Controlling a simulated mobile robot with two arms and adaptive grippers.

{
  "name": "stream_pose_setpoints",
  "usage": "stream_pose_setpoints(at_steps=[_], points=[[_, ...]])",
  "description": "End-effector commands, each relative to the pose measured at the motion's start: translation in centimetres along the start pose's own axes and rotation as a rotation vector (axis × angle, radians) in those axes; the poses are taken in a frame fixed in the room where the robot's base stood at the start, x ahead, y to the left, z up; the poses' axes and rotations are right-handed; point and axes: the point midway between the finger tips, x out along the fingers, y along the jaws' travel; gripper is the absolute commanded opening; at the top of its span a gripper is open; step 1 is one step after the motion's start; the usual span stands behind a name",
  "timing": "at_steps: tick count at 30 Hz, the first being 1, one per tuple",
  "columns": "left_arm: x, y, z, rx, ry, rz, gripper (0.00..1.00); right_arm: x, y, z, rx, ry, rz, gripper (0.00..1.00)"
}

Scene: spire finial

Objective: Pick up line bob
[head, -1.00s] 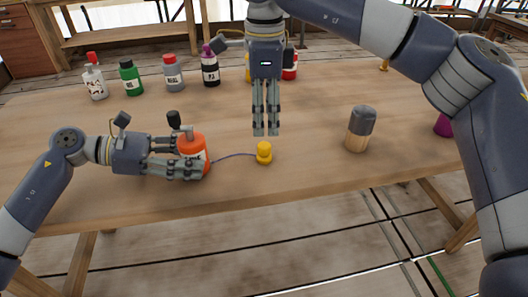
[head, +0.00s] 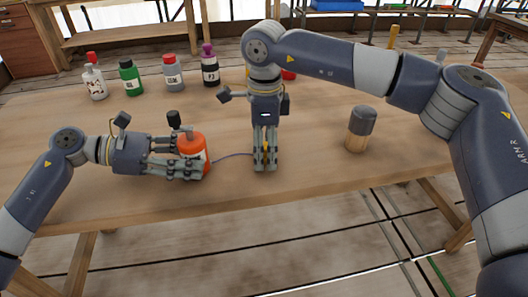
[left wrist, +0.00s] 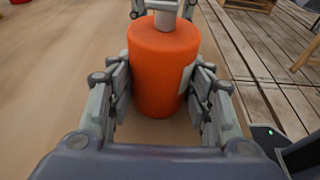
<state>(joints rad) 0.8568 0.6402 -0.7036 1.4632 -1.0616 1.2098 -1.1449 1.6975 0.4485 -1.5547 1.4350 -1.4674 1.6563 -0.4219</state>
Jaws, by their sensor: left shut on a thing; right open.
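The line bob (head: 265,151) is a small yellow piece on the table, joined by a thin dark line (head: 232,155) to an orange bottle (head: 192,143). My right gripper (head: 265,168) points down over the bob, open, with a finger on each side of it; the fingers partly hide the bob, and I cannot tell whether they touch it. My left gripper (head: 190,168) is shut on the orange bottle, which stands upright. In the left wrist view the bottle (left wrist: 163,65) sits between the fingers of the left gripper (left wrist: 163,95).
A wooden peg with a grey cap (head: 360,128) stands to the right. Several bottles line the back: white (head: 95,82), green (head: 131,78), grey (head: 174,75) and black with a purple cap (head: 209,69). The table (head: 315,165) is clear between bob and peg.

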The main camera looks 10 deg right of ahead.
Motion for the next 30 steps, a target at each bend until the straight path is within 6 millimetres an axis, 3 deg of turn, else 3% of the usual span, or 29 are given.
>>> stream_pose_setpoints(at_steps=[1, 6, 7, 19, 30], points=[[0.0, 0.0, -0.1, -0.001, 0.001, 0.0, 0.34, 0.0, 0.0, 0.0, 0.0, 0.0, 0.0, 0.52], [0.0, 0.0, -0.1, -0.001, 0.001, 0.0, 0.34, 0.0, 0.0, 0.0, 0.001, 0.0, 0.0, 0.14], [0.0, 0.0, -0.1, -0.001, 0.001, 0.0, 0.34, 0.0, 0.0, 0.0, 0.001, 0.0, 0.0, 0.12], [0.0, 0.0, -0.1, -0.001, 0.001, 0.0, 0.34, -0.8, -0.1, 0.0, 0.001, -0.001, -0.001, 0.12], [0.0, 0.0, -0.1, -0.001, 0.001, 0.0, 0.34, -7.8, -0.1, 0.0, 0.001, -0.002, -0.003, 0.12]])
